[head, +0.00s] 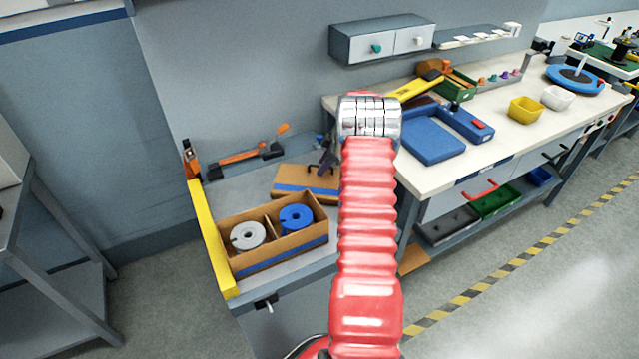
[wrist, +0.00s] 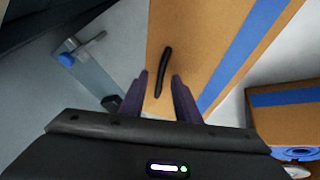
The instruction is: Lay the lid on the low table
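The lid (head: 297,184) is a flat cardboard panel with a blue stripe and a dark handle. It lies on the low table (head: 232,190), behind the open box (head: 287,250), and my arm hides its right end. In the wrist view the lid (wrist: 192,40) fills the upper middle, with its black handle (wrist: 164,66) just ahead of my fingers. My gripper (wrist: 160,76) is open and empty, its two dark fingers either side of the handle's near end. In the head view my gripper (head: 325,164) is over the lid, partly hidden by my arm.
The box holds a white spool (head: 248,235) and a blue spool (head: 296,217). An orange-handled tool (head: 240,155) lies at the low table's back. A yellow edge (head: 210,240) bounds its left side. The higher workbench (head: 440,172) with a blue tray (head: 430,138) stands to the right.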

